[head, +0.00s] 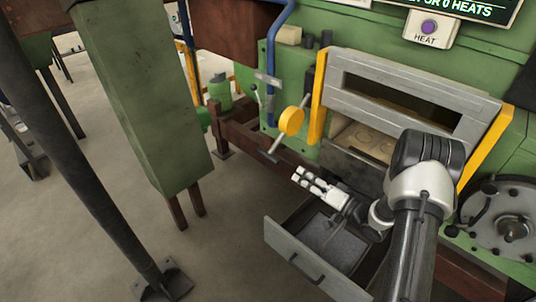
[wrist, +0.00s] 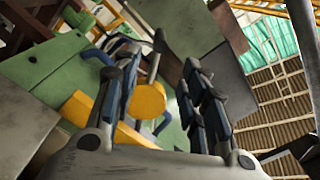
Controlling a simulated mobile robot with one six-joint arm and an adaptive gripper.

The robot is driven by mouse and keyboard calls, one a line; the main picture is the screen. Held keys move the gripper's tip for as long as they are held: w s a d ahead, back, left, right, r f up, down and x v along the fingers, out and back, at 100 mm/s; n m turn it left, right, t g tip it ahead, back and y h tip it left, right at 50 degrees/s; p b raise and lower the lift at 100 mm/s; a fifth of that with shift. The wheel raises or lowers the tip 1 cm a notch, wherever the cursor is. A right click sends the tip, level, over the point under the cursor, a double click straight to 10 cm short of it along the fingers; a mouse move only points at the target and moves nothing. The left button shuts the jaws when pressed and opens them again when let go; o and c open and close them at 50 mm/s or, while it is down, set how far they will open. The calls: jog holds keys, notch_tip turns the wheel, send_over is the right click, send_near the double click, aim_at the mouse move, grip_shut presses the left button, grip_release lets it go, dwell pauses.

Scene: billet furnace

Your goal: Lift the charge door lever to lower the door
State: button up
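The charge door lever is a grey bar with a crosswise handle (head: 268,157) at its lower left end. It runs from a yellow round hub (head: 291,121) on the green furnace side. The grey charge door (head: 400,88) sits between yellow uprights, with an opening below it showing a pale hearth. My gripper (head: 312,181) is open and empty, below and to the right of the lever handle, apart from it. In the wrist view the lever handle (wrist: 160,42) and yellow hub (wrist: 150,100) show between my open fingers (wrist: 158,78), beyond their tips.
A grey open drawer (head: 318,262) with a handle lies beneath my gripper. A blue pipe (head: 272,65) rises left of the lever. A green post (head: 140,95) and dark pole (head: 75,155) stand at left. A handwheel (head: 512,228) is at right.

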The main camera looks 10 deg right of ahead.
aim_at(270, 157)
jog(key=b+x, duration=0.3)
jog(key=x, duration=1.3)
jog(key=shift+c, duration=0.5)
grip_shut()
